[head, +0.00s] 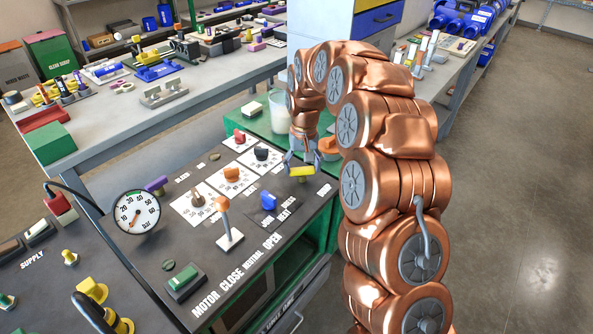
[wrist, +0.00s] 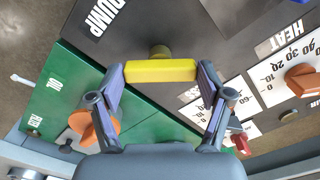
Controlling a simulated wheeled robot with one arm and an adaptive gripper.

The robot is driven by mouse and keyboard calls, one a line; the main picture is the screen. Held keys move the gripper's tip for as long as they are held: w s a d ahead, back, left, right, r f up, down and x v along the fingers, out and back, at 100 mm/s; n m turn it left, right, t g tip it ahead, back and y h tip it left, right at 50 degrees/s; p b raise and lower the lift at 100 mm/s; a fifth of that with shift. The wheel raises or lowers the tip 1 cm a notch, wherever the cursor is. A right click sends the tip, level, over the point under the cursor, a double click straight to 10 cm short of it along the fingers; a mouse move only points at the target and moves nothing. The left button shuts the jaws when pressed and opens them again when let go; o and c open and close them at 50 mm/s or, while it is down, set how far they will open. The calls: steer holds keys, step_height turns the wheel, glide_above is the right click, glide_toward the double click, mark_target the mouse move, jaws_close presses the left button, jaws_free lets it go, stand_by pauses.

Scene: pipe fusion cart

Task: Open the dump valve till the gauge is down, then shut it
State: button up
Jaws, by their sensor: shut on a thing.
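The dump valve's yellow bar handle (head: 301,171) is on the right rear of the dark control panel, and it also shows in the wrist view (wrist: 160,70) near the white word DUMP. My gripper (head: 300,166) reaches down over it, and in the wrist view its fingers (wrist: 160,78) are at the two ends of the bar, shut on it. The bar lies straight across between the fingers. The round white gauge (head: 137,212), marked bar, stands at the panel's left. Its orange needle points to the lower left, near the low end; the exact reading is too small to tell.
An orange-topped lever (head: 228,226) stands upright mid-panel by MOTOR CLOSE NEUTRAL OPEN. A blue knob (head: 268,201) is in front of the yellow handle. Several dials on white plates (head: 231,176) lie to its left. An orange knob (wrist: 84,124) sits on the green surface beside it.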

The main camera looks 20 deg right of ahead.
steer(key=n+b, duration=0.1)
steer(key=n, duration=0.3)
steer(key=shift+a+n, duration=0.1)
steer(key=shift+n, duration=0.2)
steer(key=shift+r+n+b, duration=0.1)
steer(key=shift+n+b, duration=0.35)
steer(key=shift+n, duration=1.35)
